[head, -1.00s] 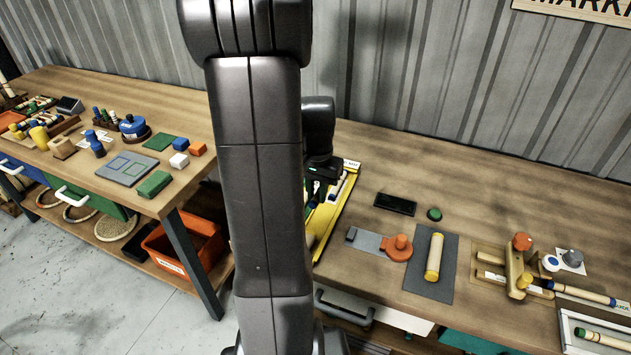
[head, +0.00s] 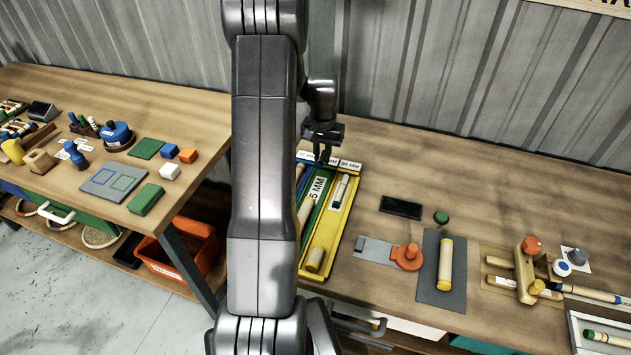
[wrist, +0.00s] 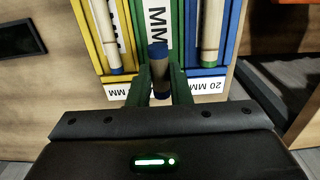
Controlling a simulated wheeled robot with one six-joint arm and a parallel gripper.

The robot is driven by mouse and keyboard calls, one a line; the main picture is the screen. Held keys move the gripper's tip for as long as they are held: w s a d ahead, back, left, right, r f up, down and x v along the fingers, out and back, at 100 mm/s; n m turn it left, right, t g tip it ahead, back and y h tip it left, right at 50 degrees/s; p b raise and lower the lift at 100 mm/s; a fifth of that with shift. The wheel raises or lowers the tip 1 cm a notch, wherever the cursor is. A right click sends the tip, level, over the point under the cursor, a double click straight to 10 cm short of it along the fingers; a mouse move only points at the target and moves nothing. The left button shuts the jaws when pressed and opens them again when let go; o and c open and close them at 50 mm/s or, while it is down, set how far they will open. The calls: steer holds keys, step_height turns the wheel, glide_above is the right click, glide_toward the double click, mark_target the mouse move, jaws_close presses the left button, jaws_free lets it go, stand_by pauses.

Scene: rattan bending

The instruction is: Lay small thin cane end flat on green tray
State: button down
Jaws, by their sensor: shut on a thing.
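My gripper (wrist: 160,88) is shut on a small thin cane end (wrist: 160,70), a short tan piece with a dark blue cap. The piece stands out between the fingers, roughly end-on to the wrist view, so its exact tilt is hard to tell. The green tray (wrist: 142,14) lies beneath, in the middle of three narrow trays, with a white MM label. In the head view my gripper (head: 322,158) is above the far end of the green tray (head: 306,213). The held piece is too small to make out there. I cannot tell whether it touches the tray.
The yellow tray (head: 332,246) and blue tray (wrist: 229,30) flank the green one, both holding canes. To the right are a black slab (head: 401,207), an orange-ended fixture (head: 408,257) and a grey mat (head: 429,284) with a cane piece. A grey wall stands behind.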

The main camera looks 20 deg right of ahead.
mark_target(322, 178)
step_height(322, 178, down, 7)
steer(key=b, duration=0.2)
steer(key=shift+r+b, duration=0.2)
steer(key=shift+b, duration=0.2)
steer(key=shift+f, duration=0.2)
steer(key=c, duration=1.6)
jaws_free()
steer(key=shift+r, duration=0.15)
step_height(322, 178, up, 12)
steer(key=p, duration=0.6)
steer(key=shift+r+p, duration=0.1)
steer(key=shift+p, duration=0.3)
